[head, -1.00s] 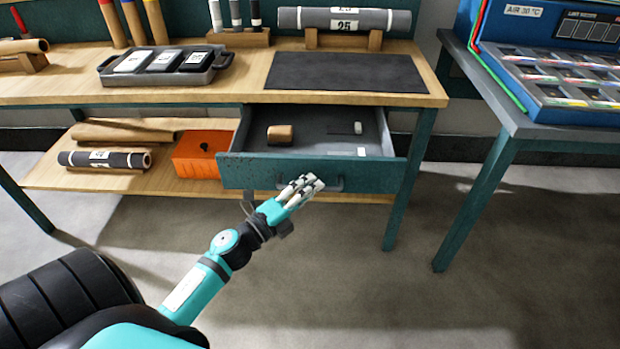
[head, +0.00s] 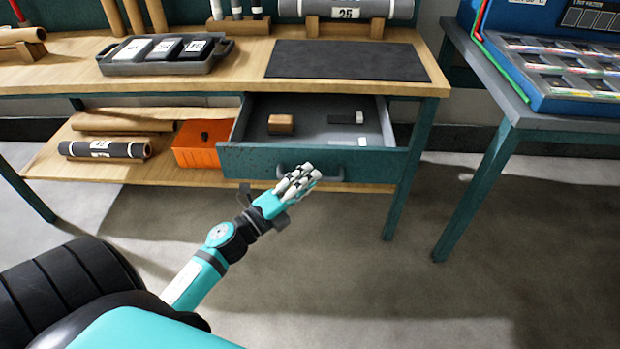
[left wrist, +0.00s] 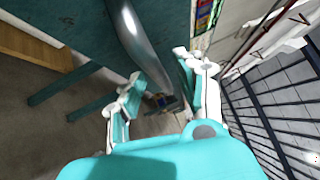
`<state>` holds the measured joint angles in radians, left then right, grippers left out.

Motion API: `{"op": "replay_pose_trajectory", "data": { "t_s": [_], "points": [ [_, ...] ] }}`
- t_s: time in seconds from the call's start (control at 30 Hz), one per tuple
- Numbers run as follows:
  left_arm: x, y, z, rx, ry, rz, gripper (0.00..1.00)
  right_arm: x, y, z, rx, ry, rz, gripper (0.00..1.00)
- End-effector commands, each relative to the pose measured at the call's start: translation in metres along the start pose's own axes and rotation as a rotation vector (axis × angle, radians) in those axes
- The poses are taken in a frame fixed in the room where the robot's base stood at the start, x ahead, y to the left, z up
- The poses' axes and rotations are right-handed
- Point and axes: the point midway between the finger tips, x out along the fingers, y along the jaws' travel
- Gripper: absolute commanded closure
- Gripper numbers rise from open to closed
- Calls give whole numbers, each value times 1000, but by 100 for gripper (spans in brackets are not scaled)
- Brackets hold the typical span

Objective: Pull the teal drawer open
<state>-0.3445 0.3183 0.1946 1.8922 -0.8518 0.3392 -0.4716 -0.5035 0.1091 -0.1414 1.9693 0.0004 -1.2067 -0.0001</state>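The teal drawer (head: 240,161) is pulled out under the bench, and its grey interior shows. A wooden block (head: 281,124) and small dark and white pieces lie inside it. Its curved metal handle (head: 337,176) is on the front, partly hidden by my left fingers. My left gripper (head: 297,181) is at the handle. In the left wrist view, the fingers (left wrist: 158,88) stand apart, with the shiny handle (left wrist: 132,35) running down between them; gaps show, and contact is unclear. My right gripper is in neither view.
The wooden bench top (head: 240,75) carries a tray (head: 165,58) and a dark mat (head: 347,62). An orange box (head: 197,153) and rolls (head: 105,149) sit on the lower shelf left of the drawer. A second table (head: 500,100) stands right. Floor in front is clear.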

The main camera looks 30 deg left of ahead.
Motion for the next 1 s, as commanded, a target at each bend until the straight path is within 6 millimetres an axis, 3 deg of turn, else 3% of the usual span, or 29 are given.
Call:
{"op": "replay_pose_trajectory", "data": {
  "t_s": [0.3,0.5,0.7,1.0],
  "points": [
    [-67,2,0,-1,-3,6,64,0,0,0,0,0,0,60],
    [-98,1,0,-1,-2,4,64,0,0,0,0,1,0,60],
    [-110,0,0,-1,-1,2,64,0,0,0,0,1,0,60],
    [-110,0,0,0,-1,2,64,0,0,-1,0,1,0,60]
  ]
}}
